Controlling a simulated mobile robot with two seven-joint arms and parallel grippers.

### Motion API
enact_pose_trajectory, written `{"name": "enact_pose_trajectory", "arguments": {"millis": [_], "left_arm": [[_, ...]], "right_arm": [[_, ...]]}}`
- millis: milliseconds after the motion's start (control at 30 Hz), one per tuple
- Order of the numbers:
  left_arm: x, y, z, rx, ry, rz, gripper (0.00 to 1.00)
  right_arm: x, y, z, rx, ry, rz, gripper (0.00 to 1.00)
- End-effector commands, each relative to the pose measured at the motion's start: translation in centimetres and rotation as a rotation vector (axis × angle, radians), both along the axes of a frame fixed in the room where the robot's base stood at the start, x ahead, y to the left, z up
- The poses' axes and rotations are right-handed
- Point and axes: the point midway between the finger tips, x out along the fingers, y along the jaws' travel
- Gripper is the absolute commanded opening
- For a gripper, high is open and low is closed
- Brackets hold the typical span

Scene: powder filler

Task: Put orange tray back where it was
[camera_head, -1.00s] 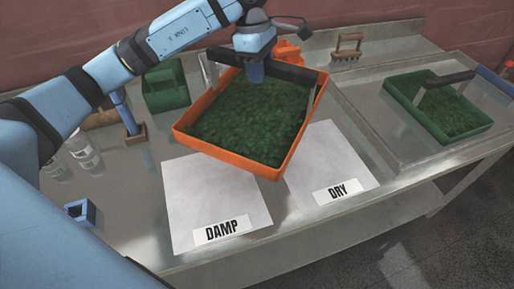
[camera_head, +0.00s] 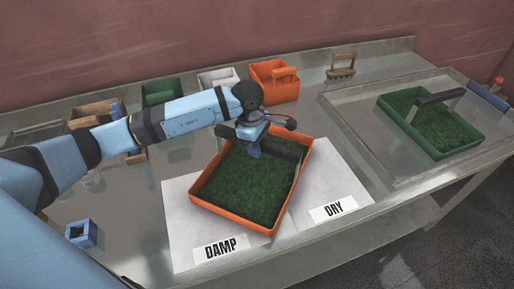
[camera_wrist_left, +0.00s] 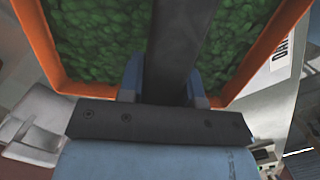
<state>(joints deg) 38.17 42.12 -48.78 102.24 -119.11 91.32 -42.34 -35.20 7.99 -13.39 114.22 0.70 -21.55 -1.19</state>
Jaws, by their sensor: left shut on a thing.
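The orange tray (camera_head: 232,216), filled with green leafy material, is over the inner edges of the DAMP sheet (camera_head: 188,245) and the DRY sheet (camera_head: 345,188), turned at an angle. I cannot tell whether it touches them or hangs just above. My left gripper (camera_head: 254,151) is shut on the tray's dark handle (camera_head: 288,149). In the left wrist view the handle (camera_wrist_left: 172,45) passes between the two blue fingers (camera_wrist_left: 165,82), with the orange rim (camera_wrist_left: 38,50) on both sides. My right gripper is not in view.
A green tray (camera_head: 468,148) with similar material stands on a raised metal surface (camera_head: 365,100) at the right. An orange caddy (camera_head: 272,90), a green box (camera_head: 160,93) and a wooden-handled tool (camera_head: 342,62) are at the back. A small blue holder (camera_head: 80,234) is at front left.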

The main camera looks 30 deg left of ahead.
Motion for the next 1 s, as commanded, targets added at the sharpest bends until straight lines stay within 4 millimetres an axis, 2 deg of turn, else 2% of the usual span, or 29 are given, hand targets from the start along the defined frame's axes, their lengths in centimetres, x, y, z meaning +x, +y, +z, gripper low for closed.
{"name": "enact_pose_trajectory", "arguments": {"millis": [133,500,533,633,867,1000], "left_arm": [[0.0,0.0,-1.7,0.000,0.000,0.000,0.00],[0.0,0.0,-2.3,0.000,-0.002,-0.001,0.00],[0.0,0.0,-2.3,0.001,0.000,0.000,0.34],[0.0,0.0,-2.2,0.001,0.000,0.000,0.57],[0.0,0.0,-2.2,0.000,0.000,0.000,0.57],[0.0,0.0,-1.5,0.000,0.000,0.000,0.57]], "right_arm": [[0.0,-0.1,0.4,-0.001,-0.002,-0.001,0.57],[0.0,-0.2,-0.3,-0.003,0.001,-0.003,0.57],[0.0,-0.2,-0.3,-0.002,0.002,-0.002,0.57],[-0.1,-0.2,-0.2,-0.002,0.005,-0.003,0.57],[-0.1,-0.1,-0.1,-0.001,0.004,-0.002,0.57],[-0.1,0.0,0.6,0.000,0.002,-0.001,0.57]]}}
